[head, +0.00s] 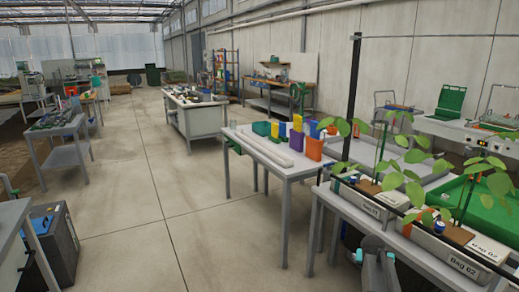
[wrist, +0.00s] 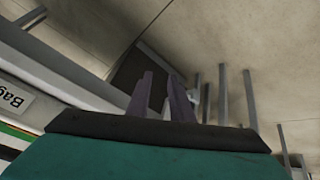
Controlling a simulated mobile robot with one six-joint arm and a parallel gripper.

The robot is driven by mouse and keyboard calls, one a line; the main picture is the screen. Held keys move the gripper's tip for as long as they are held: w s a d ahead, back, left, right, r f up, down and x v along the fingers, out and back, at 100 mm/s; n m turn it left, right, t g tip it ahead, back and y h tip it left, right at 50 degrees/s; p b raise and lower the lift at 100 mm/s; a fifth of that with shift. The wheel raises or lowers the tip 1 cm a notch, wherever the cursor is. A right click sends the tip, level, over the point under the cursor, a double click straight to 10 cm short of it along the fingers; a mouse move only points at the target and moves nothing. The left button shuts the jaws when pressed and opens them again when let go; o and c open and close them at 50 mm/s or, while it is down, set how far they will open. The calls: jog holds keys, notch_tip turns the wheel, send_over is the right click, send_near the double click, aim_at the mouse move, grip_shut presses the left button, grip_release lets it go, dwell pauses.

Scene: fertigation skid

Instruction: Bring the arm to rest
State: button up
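My gripper (wrist: 160,78) shows in the wrist view with its two purple-grey fingers apart and nothing between them. Its teal and dark body fills the bottom of that view. The fingers point toward table legs and the concrete floor, and touch nothing that I can see. In the head view, grey and teal parts at the bottom, right of the middle, look like my arm, low in front of the planter bench (head: 335,205). I cannot make out the fingertips there.
Planters with leafy plants (head: 410,180) stand on the bench at the right, one labelled Bag 02 (head: 455,262). A grey table (head: 245,150) with coloured containers stands behind. A dark box (head: 55,240) sits at the lower left. The middle floor (head: 150,200) is clear.

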jog(key=s+a+f+n+g+y, duration=0.1)
jog(key=s+a+f+g, duration=0.1)
jog(key=s+a+f, duration=0.95)
jog(key=s+a+f+n+g+y, duration=0.25)
jog(key=s+a+f, duration=0.55)
jog(key=f, duration=0.6)
jog(key=s+a+f+g, duration=0.1)
jog(key=s+a, duration=0.2)
jog(key=s, duration=0.6)
jog(key=s+a+f+n+g, duration=0.1)
jog(key=s+a+f+g, duration=0.1)
jog(key=s, duration=0.7)
jog(key=s+a+f+g+y, duration=0.1)
jog(key=s+a, duration=0.3)
jog(key=s, duration=0.5)
jog(key=shift+a+f+g, duration=0.2)
jog(key=shift+f+g, duration=0.4)
jog(key=shift+g, duration=0.15)
jog(key=shift+s+d+n, duration=0.1)
jog(key=shift+n, duration=0.15)
